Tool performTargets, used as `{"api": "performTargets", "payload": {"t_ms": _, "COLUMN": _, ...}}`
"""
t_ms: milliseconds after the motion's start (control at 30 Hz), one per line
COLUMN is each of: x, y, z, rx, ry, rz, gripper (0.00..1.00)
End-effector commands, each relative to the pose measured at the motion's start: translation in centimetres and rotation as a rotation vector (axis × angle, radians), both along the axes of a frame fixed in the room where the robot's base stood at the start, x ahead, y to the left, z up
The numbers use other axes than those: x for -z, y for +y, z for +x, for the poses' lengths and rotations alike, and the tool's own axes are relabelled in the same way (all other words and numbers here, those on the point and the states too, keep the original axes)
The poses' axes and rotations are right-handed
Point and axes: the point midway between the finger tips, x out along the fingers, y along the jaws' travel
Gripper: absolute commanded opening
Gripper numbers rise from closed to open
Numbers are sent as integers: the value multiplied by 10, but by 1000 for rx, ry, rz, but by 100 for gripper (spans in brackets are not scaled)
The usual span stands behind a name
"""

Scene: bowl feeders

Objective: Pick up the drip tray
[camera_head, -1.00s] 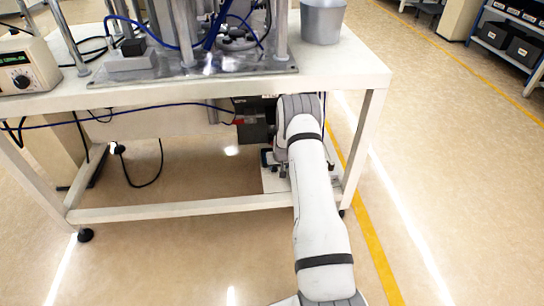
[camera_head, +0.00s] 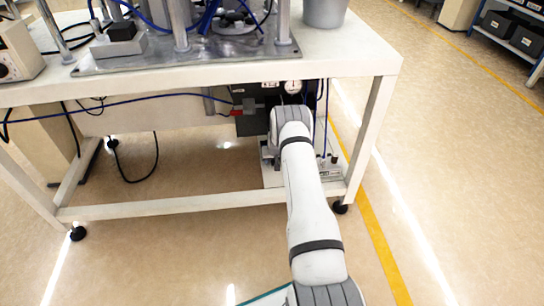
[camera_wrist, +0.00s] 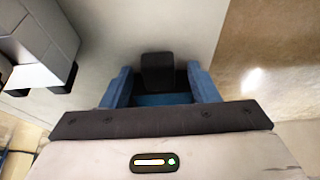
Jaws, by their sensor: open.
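I cannot pick out the drip tray for certain in either view. My gripper (camera_wrist: 159,72) shows in the wrist view with its two blue fingers apart. A small black block (camera_wrist: 158,66) appears between the fingers, in front of a pale flat surface (camera_wrist: 150,25); I cannot tell whether it touches them. In the head view my arm reaches under the right end of the white table (camera_head: 345,50), and the gripper is hidden there.
Under the table are a dark unit with a gauge (camera_head: 293,87) and a pale base plate (camera_head: 274,180). A grey metal pot (camera_head: 325,12) stands on top. The table's right leg (camera_head: 370,140) is close to my arm. Floor right of it is clear.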

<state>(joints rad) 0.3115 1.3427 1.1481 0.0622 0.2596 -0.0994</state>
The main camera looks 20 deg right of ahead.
Motion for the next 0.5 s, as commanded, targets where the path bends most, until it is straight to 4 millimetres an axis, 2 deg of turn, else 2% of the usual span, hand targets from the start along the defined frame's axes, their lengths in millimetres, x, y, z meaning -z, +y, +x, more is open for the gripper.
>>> {"api": "performTargets", "payload": {"t_ms": 167, "x": -1, "y": -1, "z": 0, "rx": 1, "ry": 0, "rz": 0, "gripper": 55}}
{"api": "performTargets", "payload": {"t_ms": 500, "x": -1, "y": -1, "z": 0, "rx": 2, "ry": -1, "rz": 0, "gripper": 27}}
